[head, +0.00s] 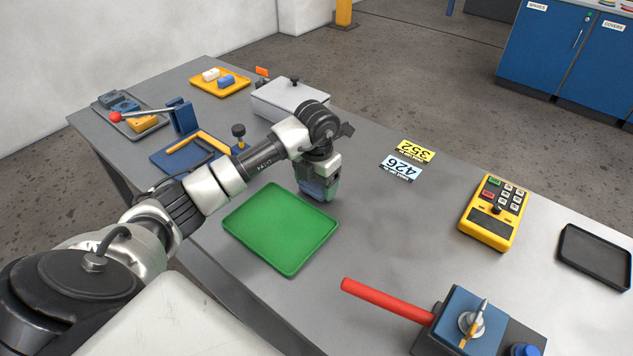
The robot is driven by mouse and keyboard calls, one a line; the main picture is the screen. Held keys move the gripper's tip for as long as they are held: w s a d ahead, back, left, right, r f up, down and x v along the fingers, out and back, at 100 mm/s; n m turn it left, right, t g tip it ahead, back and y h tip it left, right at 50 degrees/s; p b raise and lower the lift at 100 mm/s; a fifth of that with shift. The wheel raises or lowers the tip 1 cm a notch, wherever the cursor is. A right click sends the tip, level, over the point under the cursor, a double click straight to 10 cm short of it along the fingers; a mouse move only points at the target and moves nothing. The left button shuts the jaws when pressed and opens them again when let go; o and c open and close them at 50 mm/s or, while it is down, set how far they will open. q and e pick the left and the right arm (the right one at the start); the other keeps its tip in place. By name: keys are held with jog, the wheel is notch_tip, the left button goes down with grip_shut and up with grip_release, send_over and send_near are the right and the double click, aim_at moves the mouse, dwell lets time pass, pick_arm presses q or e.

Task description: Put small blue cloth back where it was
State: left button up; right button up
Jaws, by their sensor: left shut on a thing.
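My left gripper (320,190) points down just past the upper right edge of the green tray (281,228), low over the grey table. It is shut on a small bluish thing (312,187), which looks like the small blue cloth; the fingers hide most of it. I cannot tell whether it touches the table. The green tray is empty. My right gripper is not in view.
A yellow tray (206,89) with a white and a blue block stands at the back left. A grey box (289,99) stands behind my gripper. A yellow keypad box (494,213), a black tray (596,256) and a red-handled valve (389,302) are at right.

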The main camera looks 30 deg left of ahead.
pick_arm(q)
jog(key=shift+f, duration=0.2)
jog(key=shift+f, duration=0.1)
jog(key=o, duration=0.9)
jog(key=shift+r, duration=0.25)
notch_tip(320, 180, up, 12)
jog(key=shift+b, duration=0.4)
